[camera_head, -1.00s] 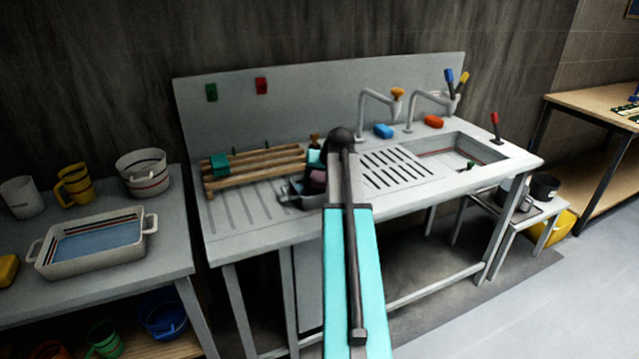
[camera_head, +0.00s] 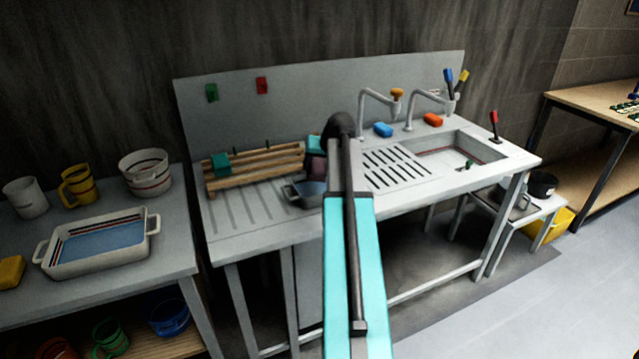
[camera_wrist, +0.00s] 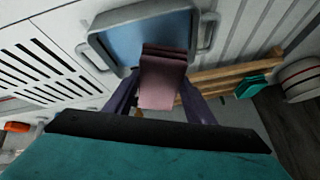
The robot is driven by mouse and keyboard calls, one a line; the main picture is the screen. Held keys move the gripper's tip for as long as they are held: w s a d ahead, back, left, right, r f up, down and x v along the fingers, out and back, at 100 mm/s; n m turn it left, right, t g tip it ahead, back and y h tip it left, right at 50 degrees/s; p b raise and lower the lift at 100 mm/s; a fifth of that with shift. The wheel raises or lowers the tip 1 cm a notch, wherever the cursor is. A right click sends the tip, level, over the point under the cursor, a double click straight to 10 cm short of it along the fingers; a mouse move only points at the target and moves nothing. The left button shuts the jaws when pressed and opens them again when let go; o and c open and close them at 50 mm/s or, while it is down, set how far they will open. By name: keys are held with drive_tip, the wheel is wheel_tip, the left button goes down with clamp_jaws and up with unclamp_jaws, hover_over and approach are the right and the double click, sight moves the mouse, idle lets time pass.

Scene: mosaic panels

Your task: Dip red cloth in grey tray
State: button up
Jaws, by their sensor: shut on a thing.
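My gripper (camera_wrist: 160,88) is shut on the red cloth (camera_wrist: 160,78), which looks dull pink and maroon in the wrist view. In the head view the cloth (camera_head: 316,168) hangs below my gripper, partly behind my arm. The grey tray (camera_head: 290,196) stands on the ribbed drainboard, with bluish water in it. In the wrist view the cloth overlaps the tray (camera_wrist: 88,42) and covers part of its near rim. In the head view the cloth appears just above the tray; the gap to the water is hard to judge.
A wooden rack (camera_head: 255,166) with a green cloth (camera_head: 221,163) stands behind the tray to the left. A slotted grate (camera_head: 400,168) and a sink (camera_head: 450,150) lie to the right. A white basin of water (camera_head: 150,222) is on the left table.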

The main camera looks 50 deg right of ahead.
drive_tip(key=shift+r+p, duration=0.55)
drive_tip(key=shift+r, duration=0.6)
